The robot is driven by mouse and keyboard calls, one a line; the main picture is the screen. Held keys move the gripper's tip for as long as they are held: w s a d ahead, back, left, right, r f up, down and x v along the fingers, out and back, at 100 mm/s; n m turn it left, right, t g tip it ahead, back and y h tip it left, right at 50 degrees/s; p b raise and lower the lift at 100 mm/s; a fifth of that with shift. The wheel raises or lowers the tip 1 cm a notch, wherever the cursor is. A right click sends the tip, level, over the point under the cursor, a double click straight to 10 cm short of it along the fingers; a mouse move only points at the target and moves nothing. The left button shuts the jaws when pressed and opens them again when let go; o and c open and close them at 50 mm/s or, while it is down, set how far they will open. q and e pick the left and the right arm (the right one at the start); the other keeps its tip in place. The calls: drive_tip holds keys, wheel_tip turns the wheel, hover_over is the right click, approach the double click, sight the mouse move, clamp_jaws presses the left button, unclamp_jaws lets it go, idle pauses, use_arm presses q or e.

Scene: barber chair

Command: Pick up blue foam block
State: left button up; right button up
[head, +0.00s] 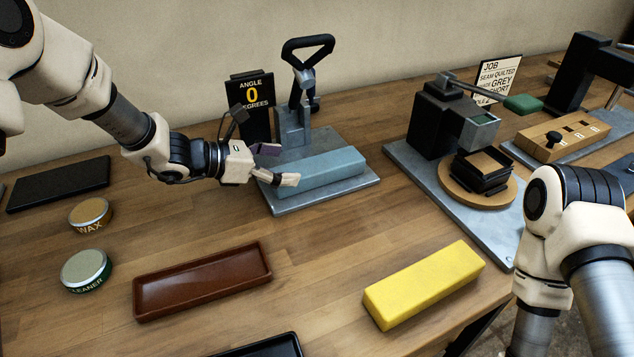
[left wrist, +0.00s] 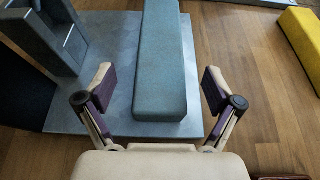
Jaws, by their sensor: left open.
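The blue foam block (head: 330,171) is a long grey-blue bar lying on a grey metal plate (head: 290,207) in the head view. In the left wrist view the block (left wrist: 160,60) runs away from me, its near end just ahead of the gap between my fingers. My left gripper (head: 274,164) is open at the block's left end. In the left wrist view its fingers (left wrist: 160,90) stand one on each side of the block's near end, with space on both sides. My right arm shows at the lower right of the head view, but its gripper is out of view.
A clamp stand with a black handle (head: 308,48) rises right behind the block. A yellow block (head: 424,284) and a brown tray (head: 203,281) lie in front. Two round tins, wax (head: 91,214) and cleaner (head: 86,270), stand at left. Bare wood lies between these.

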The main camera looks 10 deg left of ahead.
sight(313, 165)
use_arm(q)
drive_tip(key=x, duration=0.6)
drive_tip(key=shift+d+r, duration=0.15)
drive_tip(key=c, duration=1.3)
drive_tip(key=shift+c, duration=0.2)
drive_tip(key=shift+r, duration=0.1)
